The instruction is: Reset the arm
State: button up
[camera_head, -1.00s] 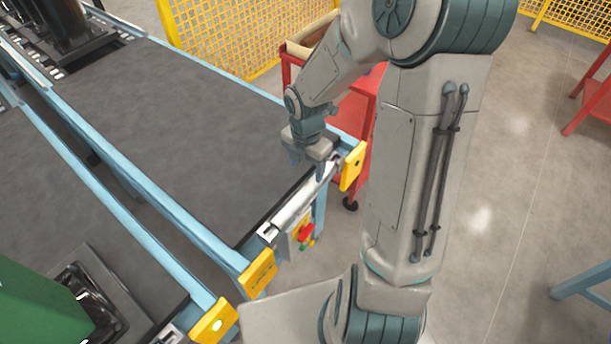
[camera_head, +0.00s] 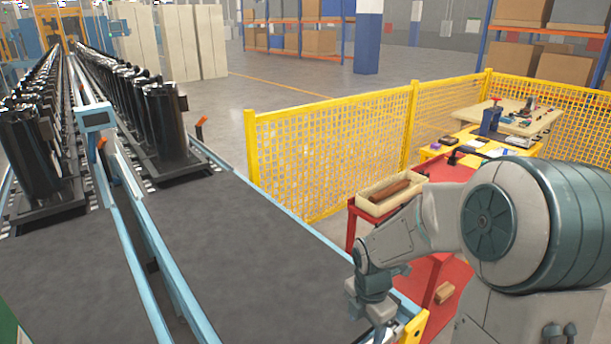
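My arm stands at the right of the head view, with its large shoulder joint close to the camera. The forearm reaches left and bends down at the wrist. The wrist is above the near right corner of the grey conveyor (camera_head: 250,265), beside its yellow end bracket (camera_head: 413,328). My gripper points down and is cut off by the bottom edge of the picture, so its fingertips are hidden. Nothing held by it is visible.
A red cart (camera_head: 437,262) with a cream bin (camera_head: 388,197) stands just behind my forearm. A yellow mesh fence (camera_head: 335,165) runs behind it. Black compressors (camera_head: 160,118) stand in rows along the conveyors at left. A workbench (camera_head: 505,125) is at the far right.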

jog(key=s+r+m+t, duration=0.3)
jog(key=s+r+m, duration=1.1)
jog(key=m, duration=0.9)
jog(key=shift+a+m, duration=0.35)
jog(key=shift+m, duration=0.05)
